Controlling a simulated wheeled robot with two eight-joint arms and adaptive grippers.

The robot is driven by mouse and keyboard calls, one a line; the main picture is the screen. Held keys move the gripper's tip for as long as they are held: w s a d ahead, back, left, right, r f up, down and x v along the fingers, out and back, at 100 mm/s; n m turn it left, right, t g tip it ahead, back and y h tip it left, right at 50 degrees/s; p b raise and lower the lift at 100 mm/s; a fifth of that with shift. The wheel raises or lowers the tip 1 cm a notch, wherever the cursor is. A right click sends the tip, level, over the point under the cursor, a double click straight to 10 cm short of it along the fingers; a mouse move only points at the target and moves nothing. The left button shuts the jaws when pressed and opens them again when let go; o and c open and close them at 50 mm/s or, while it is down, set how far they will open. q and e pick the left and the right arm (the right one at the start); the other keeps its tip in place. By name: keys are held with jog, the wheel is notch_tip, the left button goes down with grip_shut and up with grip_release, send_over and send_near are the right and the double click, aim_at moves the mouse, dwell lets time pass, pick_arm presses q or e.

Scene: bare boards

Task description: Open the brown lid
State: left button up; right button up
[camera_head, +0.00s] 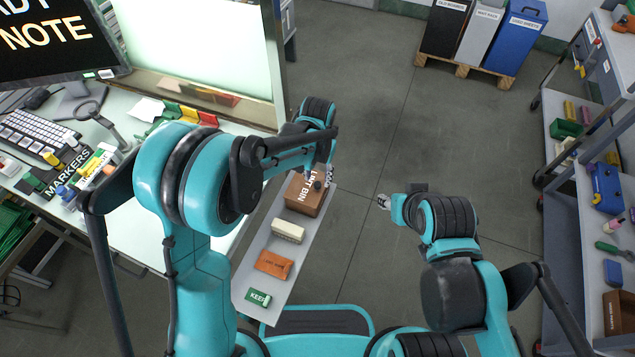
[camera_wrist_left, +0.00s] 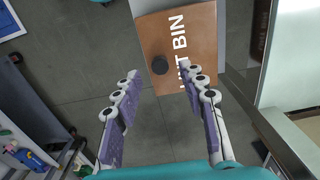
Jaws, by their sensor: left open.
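The brown lid (camera_wrist_left: 205,38) lies flat on the brown bin (camera_head: 302,202), which has white lettering ending in "BIN". A round dark knob (camera_wrist_left: 160,65) stands up from the lid near one edge. My left gripper (camera_wrist_left: 158,68) is open, and in the left wrist view its fingertips are to either side of the knob, apart from it. I cannot tell how far above the lid they are. In the head view my left gripper (camera_head: 323,178) is over the bin's far right side, partly hidden by the arm. My right gripper (camera_head: 384,201) is right of the bin over the floor, small and unclear.
The bin stands at the far end of a narrow grey shelf (camera_head: 249,288). A cream block (camera_head: 288,231), an orange-brown pouch (camera_head: 273,264) and a green box (camera_head: 258,297) line up nearer me.

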aim_at(317, 184)
pick_arm(q)
jog(key=shift+f+b, duration=0.4)
jog(key=shift+f, duration=1.15)
grip_shut()
jog(key=shift+r, duration=0.1)
